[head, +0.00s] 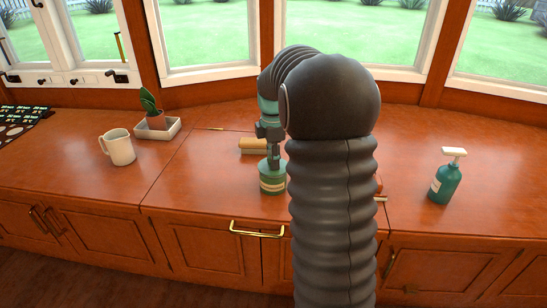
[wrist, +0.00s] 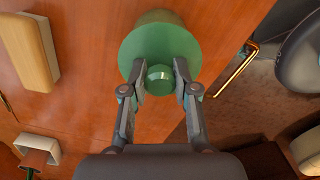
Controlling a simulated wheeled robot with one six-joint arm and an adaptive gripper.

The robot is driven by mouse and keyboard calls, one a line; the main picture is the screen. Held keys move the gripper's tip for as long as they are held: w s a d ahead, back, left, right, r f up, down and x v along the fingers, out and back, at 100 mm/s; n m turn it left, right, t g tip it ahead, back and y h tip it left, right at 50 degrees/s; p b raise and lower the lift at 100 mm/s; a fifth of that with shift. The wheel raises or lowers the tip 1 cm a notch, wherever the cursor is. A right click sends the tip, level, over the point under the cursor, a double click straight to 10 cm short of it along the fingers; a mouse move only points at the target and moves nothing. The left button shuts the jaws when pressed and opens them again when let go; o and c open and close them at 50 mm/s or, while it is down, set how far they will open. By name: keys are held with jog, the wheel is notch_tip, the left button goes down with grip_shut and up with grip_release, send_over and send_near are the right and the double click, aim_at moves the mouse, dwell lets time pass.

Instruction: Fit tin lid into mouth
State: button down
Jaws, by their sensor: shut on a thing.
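The tin lid (wrist: 132,55) is a green disc with a round knob (wrist: 160,78). My gripper (wrist: 160,82) is shut on the knob, one finger on each side, in the wrist view. The green tin (head: 272,184) with a cream label stands upright on the wooden counter in the head view. My gripper (head: 271,152) is right above it there, pointing down. The lid is over the tin and hides its mouth in the wrist view. I cannot tell whether the lid is seated or just above the rim. My arm hides the tin's right side.
A pale wooden block (head: 252,146) lies behind the tin. A white mug (head: 119,148) and a potted plant in a white tray (head: 171,129) are left. A green spray bottle (head: 445,183) stands right. A red item (head: 379,184) is mostly behind my arm. The counter's front edge is near.

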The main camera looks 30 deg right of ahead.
jog(key=shift+f, duration=0.5)
jog(key=c, duration=0.8)
grip_release()
notch_tip(320, 180, up, 12)
